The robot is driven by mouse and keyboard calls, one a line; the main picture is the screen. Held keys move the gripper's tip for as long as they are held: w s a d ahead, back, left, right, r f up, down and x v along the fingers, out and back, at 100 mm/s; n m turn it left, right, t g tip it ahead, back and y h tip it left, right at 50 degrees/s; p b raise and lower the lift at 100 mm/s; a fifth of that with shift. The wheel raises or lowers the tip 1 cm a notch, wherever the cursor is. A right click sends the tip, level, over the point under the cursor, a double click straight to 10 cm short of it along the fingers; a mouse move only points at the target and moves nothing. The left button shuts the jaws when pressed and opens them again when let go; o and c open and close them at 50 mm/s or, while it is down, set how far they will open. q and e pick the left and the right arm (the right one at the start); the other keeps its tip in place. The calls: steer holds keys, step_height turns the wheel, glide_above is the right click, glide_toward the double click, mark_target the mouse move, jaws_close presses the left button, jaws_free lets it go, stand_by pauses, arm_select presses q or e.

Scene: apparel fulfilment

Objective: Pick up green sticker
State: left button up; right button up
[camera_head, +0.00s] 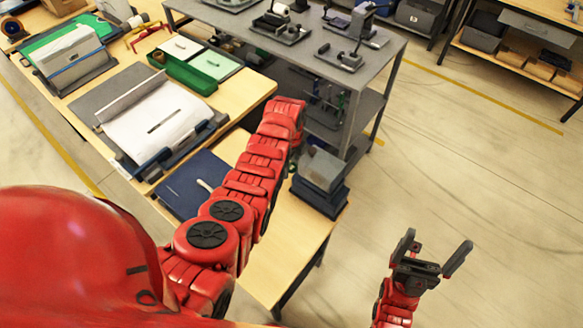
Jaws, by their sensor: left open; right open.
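A pale green square sheet (216,65), possibly the green sticker, lies by a green tray (185,75) on the wooden table. A whiter sheet (180,48) lies just left of it. My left arm reaches up the middle over the table, ending right of and below the green sheet. Its gripper's fingers are hidden behind the arm. My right gripper (431,255) is open and empty over the floor at lower right, far from the sheets.
A white folded garment (155,120) lies on a grey board at left. A dark blue folder (190,185) and stacked bins (320,178) are near my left arm. A grey metal table (385,50) with devices stands behind.

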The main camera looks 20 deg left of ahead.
arm_select(q)
steer(key=c, duration=0.9)
